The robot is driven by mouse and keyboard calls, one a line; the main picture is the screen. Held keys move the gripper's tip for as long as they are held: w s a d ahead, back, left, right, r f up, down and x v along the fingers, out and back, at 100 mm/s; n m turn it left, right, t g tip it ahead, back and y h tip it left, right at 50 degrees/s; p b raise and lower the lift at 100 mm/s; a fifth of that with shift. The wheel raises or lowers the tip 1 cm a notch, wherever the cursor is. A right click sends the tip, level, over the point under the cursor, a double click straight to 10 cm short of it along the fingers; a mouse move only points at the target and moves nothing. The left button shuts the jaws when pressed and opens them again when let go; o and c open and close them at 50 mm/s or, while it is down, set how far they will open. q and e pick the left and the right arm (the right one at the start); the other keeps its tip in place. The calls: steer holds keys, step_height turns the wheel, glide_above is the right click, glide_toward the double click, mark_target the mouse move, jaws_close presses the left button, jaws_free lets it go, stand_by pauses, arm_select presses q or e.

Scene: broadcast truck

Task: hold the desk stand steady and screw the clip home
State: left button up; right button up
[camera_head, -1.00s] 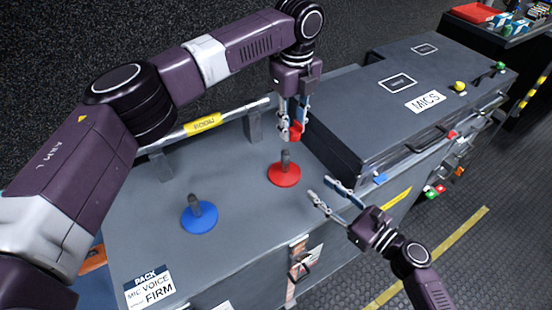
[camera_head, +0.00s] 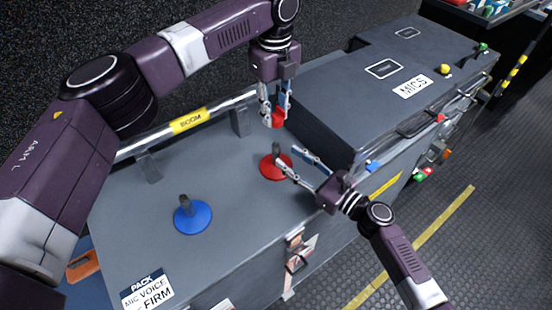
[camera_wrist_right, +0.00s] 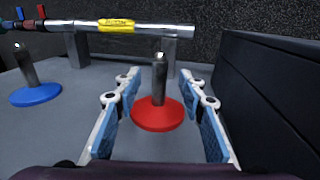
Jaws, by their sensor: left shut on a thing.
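The red desk stand (camera_head: 270,169) has a round red base and a short dark upright post. It stands on the grey case top, and in the right wrist view (camera_wrist_right: 158,113) it is centred between my right fingers. My right gripper (camera_head: 286,157) is open, low at the stand, a finger on either side of the post with gaps. My left gripper (camera_head: 273,106) points down above the stand, shut on a small red clip (camera_head: 278,120). The clip is just above the post, apart from it. The fingers partly hide the clip.
A blue stand (camera_head: 193,218) is to the left. A silver boom pole (camera_head: 213,112) on brackets runs behind. The dark MICS case (camera_head: 345,95) rises close to the right. A card (camera_head: 147,288) reading "PACK MIC VOICE — FIRM" lies at the front left.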

mark_target(279, 151)
steer(key=x, duration=0.6)
steer(key=shift+f, duration=0.1)
jaws_close()
stand_by(0.3)
